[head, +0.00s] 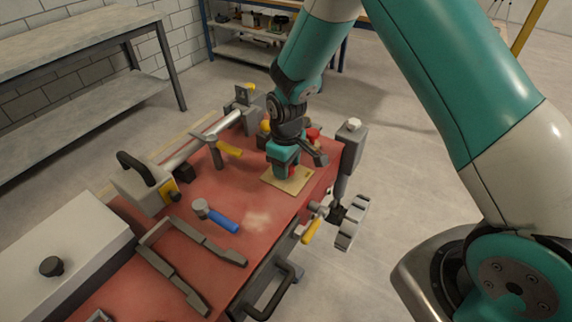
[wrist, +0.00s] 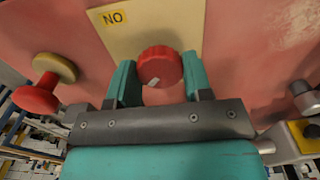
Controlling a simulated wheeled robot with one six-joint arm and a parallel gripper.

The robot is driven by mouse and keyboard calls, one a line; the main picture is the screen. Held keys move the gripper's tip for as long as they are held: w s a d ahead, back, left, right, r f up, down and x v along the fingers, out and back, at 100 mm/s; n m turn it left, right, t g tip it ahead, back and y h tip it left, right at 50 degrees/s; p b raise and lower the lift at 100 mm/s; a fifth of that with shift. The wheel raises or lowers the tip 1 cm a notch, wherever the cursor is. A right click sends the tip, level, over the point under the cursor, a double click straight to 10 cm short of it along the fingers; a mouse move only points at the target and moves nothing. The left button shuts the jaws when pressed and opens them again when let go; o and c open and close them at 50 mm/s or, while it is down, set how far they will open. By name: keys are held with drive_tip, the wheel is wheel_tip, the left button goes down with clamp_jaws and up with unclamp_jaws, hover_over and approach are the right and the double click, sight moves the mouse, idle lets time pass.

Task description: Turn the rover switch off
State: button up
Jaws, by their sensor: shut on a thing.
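My gripper (wrist: 155,85) has its two teal fingers on either side of a red round knob (wrist: 160,63), shut on it. The knob sits on a pale yellow plate (wrist: 188,20), and a small whitish mark shows at its lower rim. A yellow label (wrist: 113,18) on the plate's upper left reads "NO" in this view, perhaps "ON" upside down. In the head view my gripper (head: 284,172) points down at the plate (head: 298,184) on the red bench top; the gripper hides the knob there.
A red and yellow knob (wrist: 38,98) stands left of my gripper in the wrist view. On the red bench top (head: 262,222) lie a blue-handled hammer (head: 221,218) and a grey bracket (head: 205,245). A grey post (head: 349,160) rises at the bench's right edge.

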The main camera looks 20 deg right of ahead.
idle(0.3)
drive_tip(key=o, duration=0.9)
wheel_tip(320, 180, up, 18)
drive_tip(key=shift+f+b, duration=0.25)
drive_tip(key=shift+b, duration=0.7)
